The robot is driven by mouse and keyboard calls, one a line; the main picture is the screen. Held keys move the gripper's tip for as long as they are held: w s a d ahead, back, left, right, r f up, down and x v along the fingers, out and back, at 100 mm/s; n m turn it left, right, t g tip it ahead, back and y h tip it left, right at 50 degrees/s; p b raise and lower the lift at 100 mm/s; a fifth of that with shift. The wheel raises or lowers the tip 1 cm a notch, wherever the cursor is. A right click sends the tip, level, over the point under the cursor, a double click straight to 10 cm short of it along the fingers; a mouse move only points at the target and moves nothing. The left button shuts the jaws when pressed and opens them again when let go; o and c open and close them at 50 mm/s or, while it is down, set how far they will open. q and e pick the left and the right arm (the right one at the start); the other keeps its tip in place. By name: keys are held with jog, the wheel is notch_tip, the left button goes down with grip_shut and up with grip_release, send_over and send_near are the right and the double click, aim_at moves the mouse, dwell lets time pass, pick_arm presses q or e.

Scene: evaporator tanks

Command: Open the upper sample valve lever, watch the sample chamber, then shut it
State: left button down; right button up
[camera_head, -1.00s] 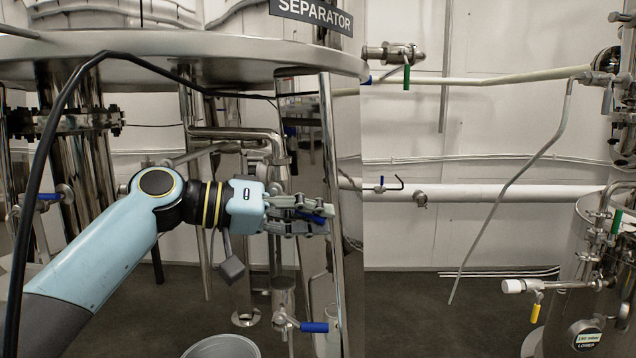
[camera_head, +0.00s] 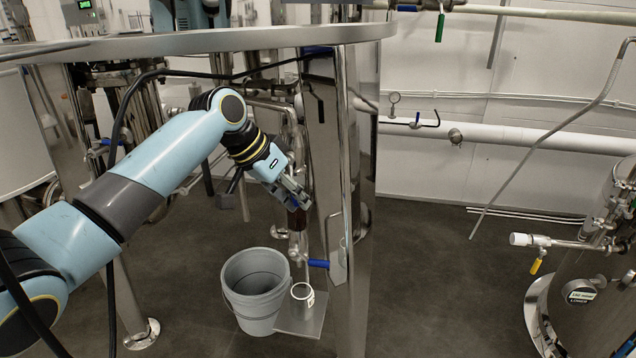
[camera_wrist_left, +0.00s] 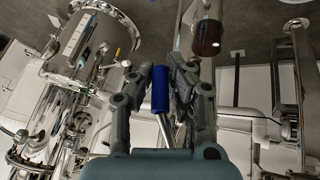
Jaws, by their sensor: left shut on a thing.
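My left gripper (camera_head: 295,200) points down and to the right beside the steel leg of the separator, its fingers closed around the blue upper sample valve lever (camera_head: 293,207). In the left wrist view the lever's blue grip (camera_wrist_left: 160,88) stands between the two fingers (camera_wrist_left: 163,95). The sample chamber (camera_head: 298,243) hangs just below the gripper and looks dark reddish brown. It also shows in the left wrist view (camera_wrist_left: 207,38) as a clear cylinder with brown inside. A lower blue lever (camera_head: 319,264) sticks out to the right beneath the chamber. My right gripper is not in view.
A grey bucket (camera_head: 255,290) stands on the floor below. A small cup (camera_head: 302,293) sits on a metal shelf (camera_head: 300,322) beside it. The separator's steel rim (camera_head: 210,42) and leg (camera_head: 345,200) bound the arm.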

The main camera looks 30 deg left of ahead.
pick_arm(q)
jog(key=shift+a+r, duration=0.1)
jog(key=shift+r, duration=0.05)
jog(key=shift+s+a+f+g+y+p, duration=0.2)
jog(key=shift+a+g+y+p, duration=0.15)
jog(key=shift+y+p, duration=0.4)
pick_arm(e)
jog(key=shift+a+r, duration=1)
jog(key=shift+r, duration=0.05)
pick_arm(q)
jog(key=c, duration=1.3)
grip_release()
jog(key=shift+o, duration=0.2)
jog(key=shift+a+r, duration=0.1)
jog(key=v, duration=0.7)
jog(key=shift+s+r, duration=0.25)
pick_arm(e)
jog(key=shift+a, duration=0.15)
